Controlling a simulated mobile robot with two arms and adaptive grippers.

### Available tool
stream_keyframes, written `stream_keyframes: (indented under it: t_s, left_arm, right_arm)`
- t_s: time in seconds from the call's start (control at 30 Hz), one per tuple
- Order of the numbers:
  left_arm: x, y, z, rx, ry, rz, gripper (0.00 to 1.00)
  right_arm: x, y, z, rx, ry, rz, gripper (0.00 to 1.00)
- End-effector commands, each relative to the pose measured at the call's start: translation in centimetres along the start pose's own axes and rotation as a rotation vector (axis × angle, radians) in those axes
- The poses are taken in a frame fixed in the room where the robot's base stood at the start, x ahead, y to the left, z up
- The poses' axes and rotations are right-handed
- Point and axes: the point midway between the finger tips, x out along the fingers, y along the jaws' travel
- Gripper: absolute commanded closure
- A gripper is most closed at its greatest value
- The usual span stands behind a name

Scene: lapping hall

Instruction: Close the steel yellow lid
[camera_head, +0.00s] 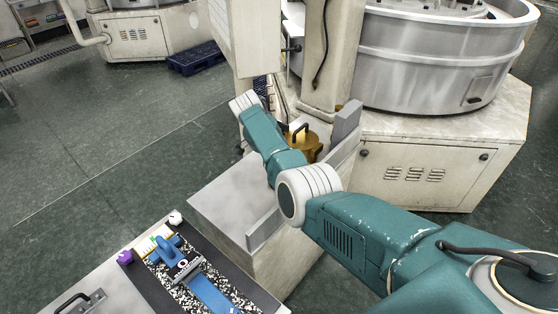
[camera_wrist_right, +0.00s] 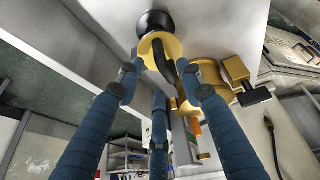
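A yellow, brass-coloured piece with a dark curved handle (camera_head: 307,144) stands behind my right forearm in the head view, partly hidden by it. It looks like the yellow lid, but I cannot tell how far open it is. In the right wrist view a yellow part (camera_wrist_right: 160,46) with a dark curved handle lies just past the fingertips, beside a black round knob (camera_wrist_right: 155,22). My right gripper (camera_wrist_right: 164,80) has its blue fingers spread, with no clear grip on the handle. The head view does not clearly show this hand. My left gripper is not in view.
A pale metal cabinet top (camera_head: 228,202) with upright grey plates (camera_head: 346,122) lies around the forearm. A large round steel machine (camera_head: 430,62) stands at the right. A tray (camera_head: 140,275) with a blue tool is at the front. Open floor lies at the left.

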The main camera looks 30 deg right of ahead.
Motion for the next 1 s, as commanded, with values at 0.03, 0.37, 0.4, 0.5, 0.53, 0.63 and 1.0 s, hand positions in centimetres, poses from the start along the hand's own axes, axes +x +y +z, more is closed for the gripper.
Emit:
stream_keyframes:
  t_s: [0.03,0.37,0.4,0.5,0.53,0.63,1.0]
  left_arm:
    - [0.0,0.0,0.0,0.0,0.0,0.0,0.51]
    - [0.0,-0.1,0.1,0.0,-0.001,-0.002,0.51]
    - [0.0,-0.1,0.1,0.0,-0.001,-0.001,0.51]
    - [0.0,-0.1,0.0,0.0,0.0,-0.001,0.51]
    - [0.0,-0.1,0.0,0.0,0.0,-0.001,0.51]
    - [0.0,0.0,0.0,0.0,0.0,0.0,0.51]
    - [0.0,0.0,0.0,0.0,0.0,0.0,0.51]
  right_arm:
    - [0.0,0.0,0.0,0.0,0.001,-0.001,0.63]
    - [-3.0,-0.2,0.0,0.001,0.003,-0.005,0.63]
    - [-3.9,-0.2,-0.1,0.0,0.003,-0.006,0.63]
    - [-6.2,-0.2,-0.1,0.002,0.002,-0.006,0.63]
    - [-6.8,-0.2,-0.1,0.001,0.002,-0.006,0.63]
    - [-8.8,-0.1,0.0,0.0,0.001,-0.004,0.63]
    - [-12.0,0.0,0.0,0.0,0.0,0.0,0.63]
